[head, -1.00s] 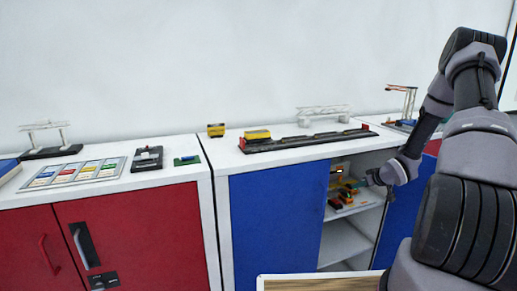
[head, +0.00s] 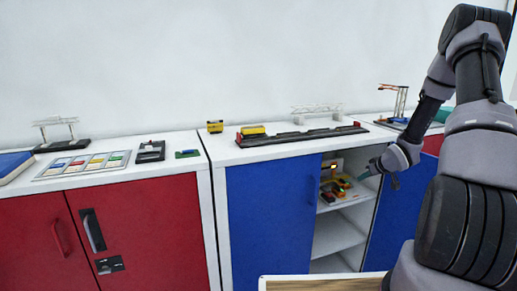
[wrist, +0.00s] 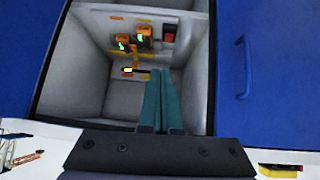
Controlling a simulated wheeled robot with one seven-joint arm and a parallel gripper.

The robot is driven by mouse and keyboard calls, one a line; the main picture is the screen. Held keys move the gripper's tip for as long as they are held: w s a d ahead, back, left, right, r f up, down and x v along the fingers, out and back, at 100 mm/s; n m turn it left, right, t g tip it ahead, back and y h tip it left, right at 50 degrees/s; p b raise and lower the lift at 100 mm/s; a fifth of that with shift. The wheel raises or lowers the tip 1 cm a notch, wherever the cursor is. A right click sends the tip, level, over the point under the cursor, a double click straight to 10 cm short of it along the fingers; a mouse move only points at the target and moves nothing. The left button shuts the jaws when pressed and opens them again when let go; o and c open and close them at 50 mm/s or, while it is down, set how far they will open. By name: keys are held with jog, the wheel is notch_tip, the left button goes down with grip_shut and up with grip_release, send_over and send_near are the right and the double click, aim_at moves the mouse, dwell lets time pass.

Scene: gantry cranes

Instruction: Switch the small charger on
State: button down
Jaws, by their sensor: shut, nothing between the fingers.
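The open compartment of the blue cabinet holds a cluster of orange devices with green lights (head: 345,181), on its upper shelf. In the wrist view two orange devices with green marks (wrist: 122,42) and (wrist: 143,36) show beside a red and black block (wrist: 169,34), with a small bright yellow piece (wrist: 128,70) nearby. Which part is the small charger, and its switch position, I cannot tell. My gripper (head: 367,175) is at the compartment opening, right of the devices. Its teal fingers (wrist: 161,74) are shut and empty, pointing inward, apart from the devices.
The open blue door (head: 398,215) stands right of the opening; the closed blue door (head: 272,215) is on its left. A lower shelf (head: 337,237) looks empty. The white counter carries a crane track model (head: 303,134) and a small yellow box (head: 215,127).

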jog(key=s+a+r+m+h, duration=0.1)
jog(key=s+r, duration=0.2)
jog(key=r, duration=0.6)
jog(key=s+a+r+m+g+h, duration=0.15)
jog(key=s+r, duration=0.25)
jog(key=r, duration=0.4)
jog(key=s+a+r+m+h, duration=0.1)
jog(key=s+a+r+h, duration=0.15)
jog(key=r, duration=0.65)
jog(key=s+a+r+m+y, duration=0.1)
jog(key=s+a+r, duration=0.2)
jog(key=s, duration=0.5)
jog(key=s+a+r+m+y, duration=0.2)
jog(key=s+a+r, duration=0.2)
jog(key=s, duration=0.5)
jog(key=s+a+r+m+y, duration=0.1)
jog(key=s+a+r, duration=0.3)
jog(key=s, duration=0.5)
jog(key=shift+s+a+r+y, duration=0.15)
jog(key=shift+s+a+y, duration=0.2)
jog(key=shift+a, duration=0.5)
jog(key=shift+w, duration=0.1)
